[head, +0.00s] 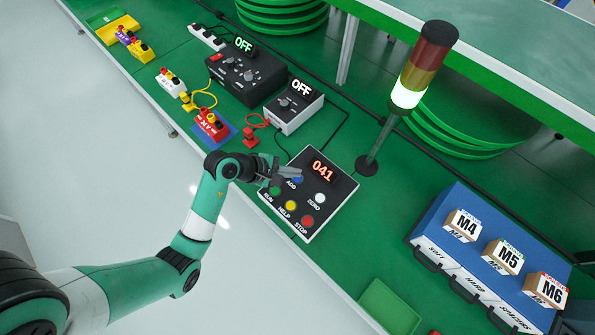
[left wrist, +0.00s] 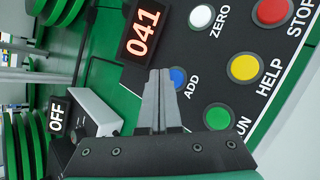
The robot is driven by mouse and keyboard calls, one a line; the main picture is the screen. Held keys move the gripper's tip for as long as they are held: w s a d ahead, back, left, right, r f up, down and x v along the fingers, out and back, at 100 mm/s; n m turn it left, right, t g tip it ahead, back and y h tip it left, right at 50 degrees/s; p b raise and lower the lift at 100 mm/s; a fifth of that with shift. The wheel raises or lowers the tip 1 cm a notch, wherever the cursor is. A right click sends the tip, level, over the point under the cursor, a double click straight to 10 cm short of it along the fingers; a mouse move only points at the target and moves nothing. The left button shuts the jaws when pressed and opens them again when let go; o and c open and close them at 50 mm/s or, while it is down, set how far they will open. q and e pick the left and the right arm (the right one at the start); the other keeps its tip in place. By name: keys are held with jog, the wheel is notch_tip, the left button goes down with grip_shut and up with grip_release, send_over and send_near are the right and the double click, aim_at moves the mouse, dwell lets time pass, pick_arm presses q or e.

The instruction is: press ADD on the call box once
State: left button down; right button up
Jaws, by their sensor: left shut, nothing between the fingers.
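The call box (head: 339,203) is a black and white panel on the green bench, with a red display (head: 322,171) reading 041. The blue ADD button (head: 297,180) sits below the display, partly hidden by my left gripper in the head view. My left gripper (head: 299,173) is shut and empty, over the panel near ADD. In the left wrist view the shut fingertips (left wrist: 160,72) are just beside the blue ADD button (left wrist: 178,77); I cannot tell whether they touch it. My right gripper is not in view.
Other buttons crowd the panel: green RUN (head: 275,191), yellow HELP (head: 290,205), red STOP (head: 307,221) and white ZERO (head: 320,198). A lit signal tower (head: 410,97) stands behind the box. A blue bin rack (head: 440,232) is at right; power units (head: 245,77) are at upper left.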

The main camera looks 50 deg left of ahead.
aim_at(294, 179)
pick_arm(q)
jog(key=shift+f, duration=0.2)
jog(key=shift+f, duration=0.25)
jog(key=shift+f, duration=0.4)
dwell(0.6)
jog(key=shift+r+p, duration=0.85)
jog(key=shift+p, duration=0.1)
notch_tip(294, 179, up, 5)
jog(key=p, duration=0.6)
jog(key=shift+r, duration=0.1)
jog(key=shift+d, duration=0.1)
dwell(0.6)
